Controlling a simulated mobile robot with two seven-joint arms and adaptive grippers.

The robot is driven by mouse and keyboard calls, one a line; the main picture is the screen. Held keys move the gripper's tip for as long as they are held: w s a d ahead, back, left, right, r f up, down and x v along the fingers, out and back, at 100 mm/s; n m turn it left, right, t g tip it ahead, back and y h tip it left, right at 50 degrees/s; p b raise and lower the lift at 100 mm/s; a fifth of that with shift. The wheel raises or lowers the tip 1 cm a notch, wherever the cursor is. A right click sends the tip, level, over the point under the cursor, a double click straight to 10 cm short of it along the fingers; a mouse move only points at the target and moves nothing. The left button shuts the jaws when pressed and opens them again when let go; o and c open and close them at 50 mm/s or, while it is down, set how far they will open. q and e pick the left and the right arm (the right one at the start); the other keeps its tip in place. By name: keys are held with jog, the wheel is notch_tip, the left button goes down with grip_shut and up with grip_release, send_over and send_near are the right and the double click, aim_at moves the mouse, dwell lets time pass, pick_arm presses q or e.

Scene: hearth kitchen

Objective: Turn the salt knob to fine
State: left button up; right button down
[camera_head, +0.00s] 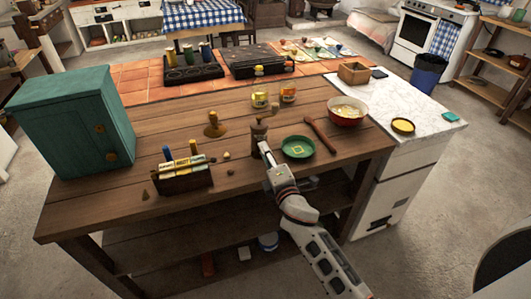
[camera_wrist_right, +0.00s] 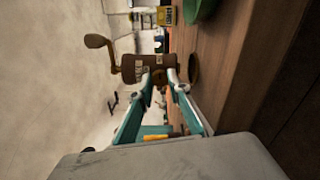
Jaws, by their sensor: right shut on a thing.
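A brown salt mill (camera_head: 259,134) stands upright on the wooden table. In the right wrist view the mill (camera_wrist_right: 150,67) lies sideways across the picture, with its crank handle (camera_wrist_right: 97,42) at the left and pale lettering on its body. My right gripper (camera_head: 264,149) reaches the near side of the mill. In the wrist view its fingertips (camera_wrist_right: 166,77) close on the small salt knob on the mill's side. The knob is mostly hidden between the fingertips, and its setting cannot be read. My left gripper is in neither view.
Right of the mill are a green dish (camera_head: 298,147) and a hammer-shaped wooden tool (camera_head: 322,134). A dark rack of packets (camera_head: 183,180) stands left of it. A wooden stamp-like object (camera_head: 214,126) and yellow tins (camera_head: 260,100) stand behind. A teal cabinet (camera_head: 70,120) fills the table's left end.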

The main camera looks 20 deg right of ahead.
jog(key=c, duration=1.9)
grip_release()
jog(key=s, duration=1.2)
jog(key=shift+d, duration=0.2)
